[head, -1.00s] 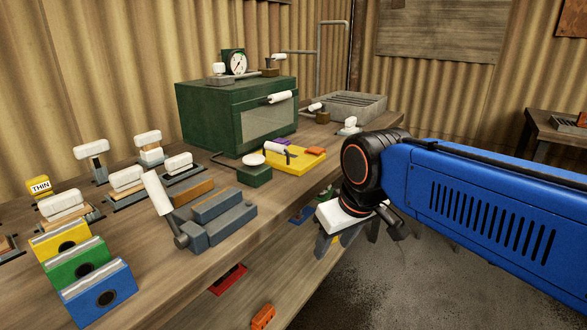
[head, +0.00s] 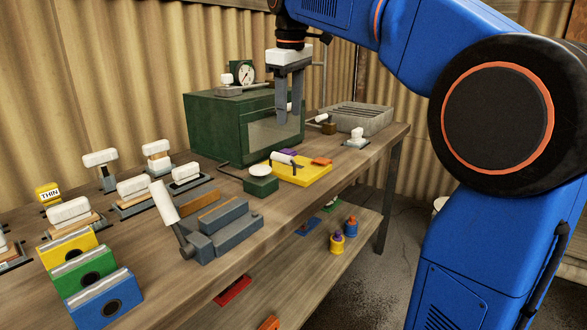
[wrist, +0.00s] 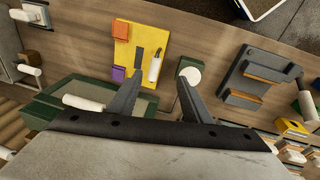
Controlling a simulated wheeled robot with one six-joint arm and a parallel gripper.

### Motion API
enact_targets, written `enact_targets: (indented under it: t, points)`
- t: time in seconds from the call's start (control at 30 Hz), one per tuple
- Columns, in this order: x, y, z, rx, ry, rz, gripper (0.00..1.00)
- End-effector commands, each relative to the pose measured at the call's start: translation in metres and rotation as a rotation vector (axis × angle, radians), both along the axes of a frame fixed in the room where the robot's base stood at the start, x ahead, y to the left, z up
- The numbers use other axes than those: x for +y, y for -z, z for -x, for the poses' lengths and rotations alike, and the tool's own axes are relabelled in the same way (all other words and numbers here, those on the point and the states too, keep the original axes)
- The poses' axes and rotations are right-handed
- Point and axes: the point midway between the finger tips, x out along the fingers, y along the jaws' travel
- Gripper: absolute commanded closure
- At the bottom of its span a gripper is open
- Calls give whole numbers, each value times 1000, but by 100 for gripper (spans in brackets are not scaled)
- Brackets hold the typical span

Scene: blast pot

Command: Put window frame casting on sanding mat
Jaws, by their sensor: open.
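My gripper (head: 288,112) is open and empty, fingers pointing down, in front of the green cabinet's window. In the wrist view its two fingers (wrist: 160,85) are apart with nothing between them. I cannot surely tell which thing is the window frame casting. An orange piece (head: 268,323) on the lower shelf is cut off by the picture's bottom edge. I cannot name the sanding mat surely either; flat red (head: 232,290) and blue (head: 307,227) pieces lie on the lower shelf. A yellow board (head: 300,175) on the bench carries purple and orange blocks and a white-handled part.
The green cabinet (head: 222,130) with a gauge on top stands behind the board. A grey slotted tray (head: 360,117) is at the bench's far end. A grey vise-like fixture (head: 225,228) and several white-handled levers crowd the left. Two small pots (head: 337,243) stand on the lower shelf.

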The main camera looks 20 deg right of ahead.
Motion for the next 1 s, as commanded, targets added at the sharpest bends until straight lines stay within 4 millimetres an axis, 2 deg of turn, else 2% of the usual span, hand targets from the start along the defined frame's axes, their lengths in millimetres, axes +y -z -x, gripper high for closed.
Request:
enact_targets:
  t: [0.1,0.27,0.37,0.8,1.0]
  points:
    - [1,-8,-15,12,-28,8,55]
    - [2,-7,-20,18,-42,11,55]
    - [1,5,-22,20,-42,11,55]
    - [-2,82,-34,19,-41,11,55]
    - [-3,104,-39,18,-41,11,55]
